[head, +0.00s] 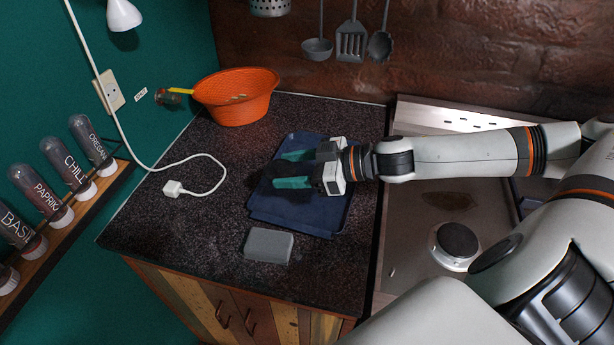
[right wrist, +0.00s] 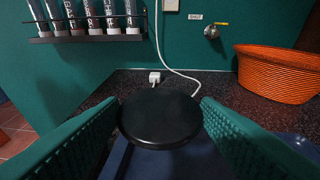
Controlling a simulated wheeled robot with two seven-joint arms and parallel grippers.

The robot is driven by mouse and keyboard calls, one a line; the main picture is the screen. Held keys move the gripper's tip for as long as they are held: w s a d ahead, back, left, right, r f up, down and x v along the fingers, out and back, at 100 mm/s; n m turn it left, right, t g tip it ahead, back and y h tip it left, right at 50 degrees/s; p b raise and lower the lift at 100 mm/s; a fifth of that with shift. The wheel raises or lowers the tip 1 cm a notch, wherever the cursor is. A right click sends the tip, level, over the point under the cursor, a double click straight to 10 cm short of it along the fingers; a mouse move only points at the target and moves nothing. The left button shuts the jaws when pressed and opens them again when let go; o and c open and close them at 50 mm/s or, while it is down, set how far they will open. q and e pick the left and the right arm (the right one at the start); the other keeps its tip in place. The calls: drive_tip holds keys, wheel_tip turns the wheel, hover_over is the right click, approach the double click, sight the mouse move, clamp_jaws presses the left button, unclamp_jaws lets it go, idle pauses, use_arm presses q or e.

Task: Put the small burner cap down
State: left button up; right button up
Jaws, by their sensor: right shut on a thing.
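The small burner cap (right wrist: 160,117) is a flat black disc. In the right wrist view it lies level between the two green finger pads of my right gripper (right wrist: 160,130). My right gripper is shut on the cap. Whether the cap touches the cloth cannot be told. My left gripper is not in view.
A grey block (head: 268,245) lies at the cloth's near edge. An orange basket (head: 237,97) stands at the back of the counter (head: 160,215), and a white cable with a plug (head: 173,189) lies to the left. The hob, with a dark-capped burner (head: 457,241), is at right.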

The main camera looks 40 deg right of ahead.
sight(300, 199)
drive_tip(key=shift+d+r, duration=0.2)
drive_tip(key=shift+d, duration=0.45)
drive_tip(key=shift+w+d, duration=0.3)
drive_tip(key=shift+d, duration=0.05)
wheel_tip(300, 199, down, 10)
drive_tip(key=shift+r, duration=0.25)
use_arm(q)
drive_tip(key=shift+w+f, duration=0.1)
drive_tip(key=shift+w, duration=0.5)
use_arm(e)
drive_tip(key=shift+f, duration=0.1)
